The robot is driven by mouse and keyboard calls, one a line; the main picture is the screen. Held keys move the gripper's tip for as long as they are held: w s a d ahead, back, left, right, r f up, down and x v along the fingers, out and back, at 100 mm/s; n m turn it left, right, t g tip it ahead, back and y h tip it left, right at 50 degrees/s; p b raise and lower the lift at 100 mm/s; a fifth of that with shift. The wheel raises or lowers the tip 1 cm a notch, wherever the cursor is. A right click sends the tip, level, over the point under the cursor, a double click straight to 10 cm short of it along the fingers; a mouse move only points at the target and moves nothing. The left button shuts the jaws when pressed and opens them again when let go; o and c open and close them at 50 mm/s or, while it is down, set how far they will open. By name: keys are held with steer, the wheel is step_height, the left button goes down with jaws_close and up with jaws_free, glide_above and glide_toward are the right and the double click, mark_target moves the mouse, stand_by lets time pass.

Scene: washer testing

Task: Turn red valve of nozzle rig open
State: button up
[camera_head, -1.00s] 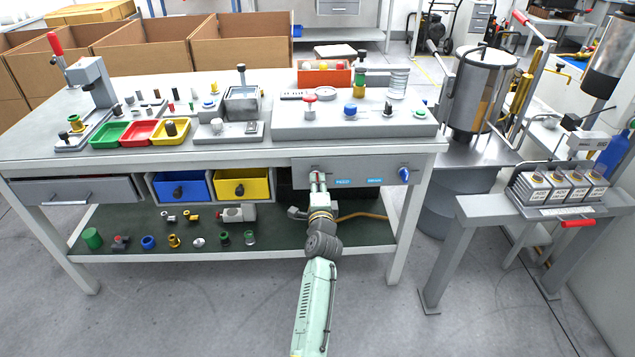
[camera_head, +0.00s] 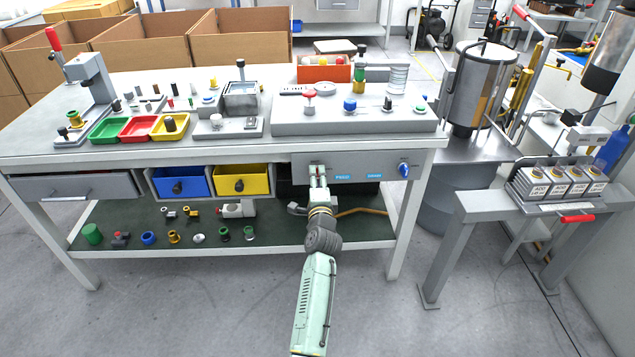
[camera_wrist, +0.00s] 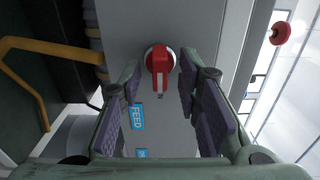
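A red valve (camera_wrist: 160,66) with a short lever handle is on the grey front panel (camera_head: 358,167) below the tabletop, beside a blue FEED label (camera_wrist: 138,117). In the wrist view its handle lies between my finger pads, with a gap on each side. My gripper (camera_wrist: 160,110) is open and faces the panel. In the head view my gripper (camera_head: 318,173) is at the panel's left end and largely hides the valve.
A blue knob (camera_head: 404,170) is at the panel's right end. A grey console (camera_head: 385,122) with a red-topped knob (camera_head: 309,98) stands on the table above. A yellow pipe (camera_wrist: 42,48) runs left in the wrist view. The lower shelf (camera_head: 285,230) holds small parts.

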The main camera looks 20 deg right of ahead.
steer(key=v, duration=1.2)
